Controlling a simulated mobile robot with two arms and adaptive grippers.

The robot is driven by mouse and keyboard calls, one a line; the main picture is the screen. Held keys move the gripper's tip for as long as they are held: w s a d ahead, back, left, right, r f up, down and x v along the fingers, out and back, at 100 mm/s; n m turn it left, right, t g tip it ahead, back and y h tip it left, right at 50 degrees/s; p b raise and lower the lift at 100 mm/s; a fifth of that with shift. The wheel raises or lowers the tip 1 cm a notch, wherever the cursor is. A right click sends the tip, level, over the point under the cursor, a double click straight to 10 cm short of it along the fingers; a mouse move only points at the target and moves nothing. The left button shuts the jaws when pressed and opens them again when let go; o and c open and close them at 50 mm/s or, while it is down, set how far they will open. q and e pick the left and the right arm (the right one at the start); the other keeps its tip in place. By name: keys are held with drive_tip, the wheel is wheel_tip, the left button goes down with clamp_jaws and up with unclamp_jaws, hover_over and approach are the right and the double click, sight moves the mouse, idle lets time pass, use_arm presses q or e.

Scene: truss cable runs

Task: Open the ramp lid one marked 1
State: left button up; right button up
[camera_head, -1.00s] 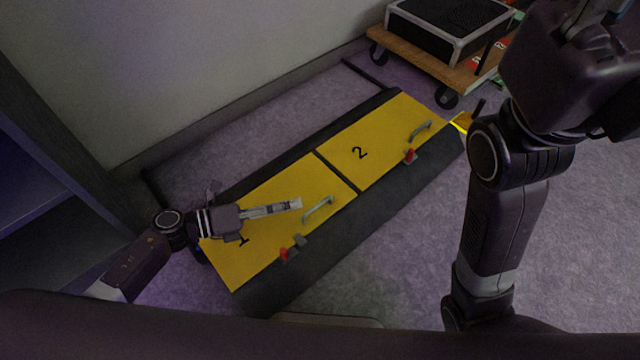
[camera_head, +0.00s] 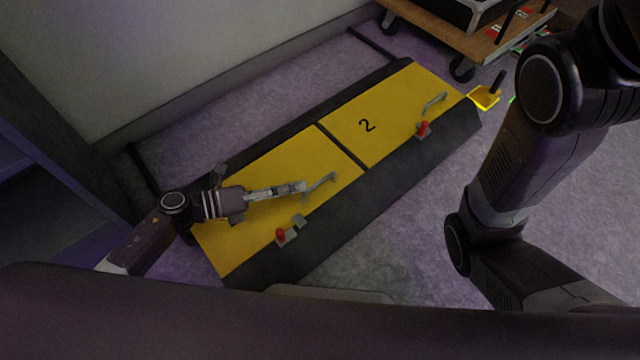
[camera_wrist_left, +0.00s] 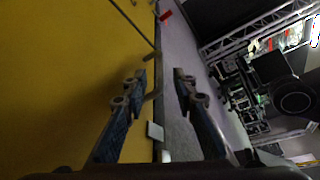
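The yellow ramp lid one (camera_head: 240,242) lies flat in the black ramp, at the lower left in the head view. Its mark 1 is hidden behind my left gripper. Its grey bar handle (camera_head: 321,184) stands near the front edge, with a red latch knob (camera_head: 281,236) beside a small grey block (camera_head: 299,220). My left gripper (camera_head: 303,187) is over the lid, its fingertips close to the handle. Contact cannot be told. My right gripper is out of view.
Yellow lid two (camera_head: 392,118), also flat, adjoins on the right. A wooden dolly (camera_head: 480,42) with a black case stands at the upper right, near a yellow dustpan-like object (camera_head: 485,98). A wall runs behind the ramp. Carpet (camera_head: 400,235) in front is clear.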

sight(320, 181)
use_arm(q)
drive_tip(key=b+x, duration=0.3)
drive_tip(key=x, duration=0.3)
drive_tip(key=shift+d+f, duration=0.1)
drive_tip(key=shift+w+d, duration=0.3)
drive_tip(key=shift+d, duration=0.2)
clamp_jaws()
